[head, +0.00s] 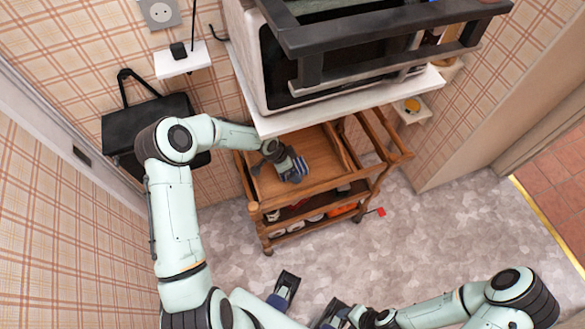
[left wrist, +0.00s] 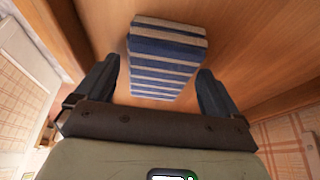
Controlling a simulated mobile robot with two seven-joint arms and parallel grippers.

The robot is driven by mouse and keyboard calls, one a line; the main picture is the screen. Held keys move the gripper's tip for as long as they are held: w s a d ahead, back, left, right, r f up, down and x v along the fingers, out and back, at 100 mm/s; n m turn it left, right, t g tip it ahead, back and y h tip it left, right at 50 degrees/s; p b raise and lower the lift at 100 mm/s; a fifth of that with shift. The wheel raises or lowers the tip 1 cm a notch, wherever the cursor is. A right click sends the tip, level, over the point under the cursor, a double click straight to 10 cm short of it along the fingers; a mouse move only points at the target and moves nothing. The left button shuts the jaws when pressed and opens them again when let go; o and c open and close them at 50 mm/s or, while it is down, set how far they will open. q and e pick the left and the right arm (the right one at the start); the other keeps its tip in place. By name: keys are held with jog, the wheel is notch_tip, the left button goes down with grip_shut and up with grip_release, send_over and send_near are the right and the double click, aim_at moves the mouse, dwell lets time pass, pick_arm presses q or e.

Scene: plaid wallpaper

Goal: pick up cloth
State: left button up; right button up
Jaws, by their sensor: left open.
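The cloth (left wrist: 166,55), folded and striped blue and pale, lies on the wooden tray of a trolley. In the head view a striped part of the cloth (head: 300,164) shows beside my left gripper (head: 291,172), which partly covers it. In the left wrist view my left gripper (left wrist: 157,78) is open, with one finger on each side of the cloth's near part. Gaps show between the cloth and both fingers. My right gripper (head: 309,296) is open and empty, low over the floor at the bottom of the head view.
The wooden trolley (head: 254,205) has raised rims and a lower shelf with several items. A white shelf (head: 285,122) with a microwave (head: 262,75) overhangs the tray's back. A black bag (head: 125,124) hangs at the left wall.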

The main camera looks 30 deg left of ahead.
pick_arm(q)
jog(key=c, duration=1.1)
jog(key=shift+c, duration=0.3)
